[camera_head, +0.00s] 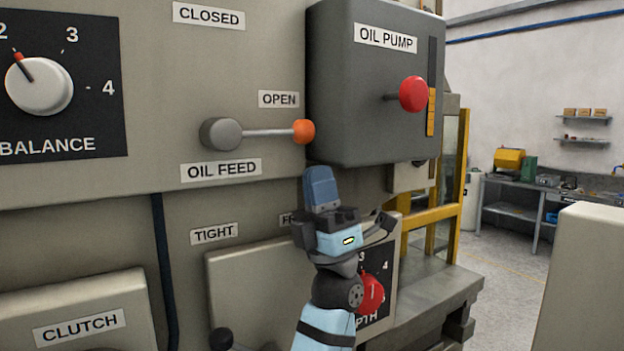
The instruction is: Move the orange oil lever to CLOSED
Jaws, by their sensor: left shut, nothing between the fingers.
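The oil lever has a grey hub (221,134), a thin rod pointing right, and an orange knob (304,132) at its end. The rod lies about level, just below the OPEN label (278,99). The CLOSED label (209,15) is higher up, above the hub. The OIL FEED label (221,170) is under the lever. My left gripper (320,180) is shut and empty, fingers pointing up, below the orange knob. A gap shows between fingertips and knob; the distance in depth is hard to tell. My right gripper is not in view.
The dark oil pump box (372,95) with a red knob (413,94) juts out right of the orange knob. A red dial (371,293) is partly behind my left arm. A balance dial (40,84) is at left. The panel above the lever is clear.

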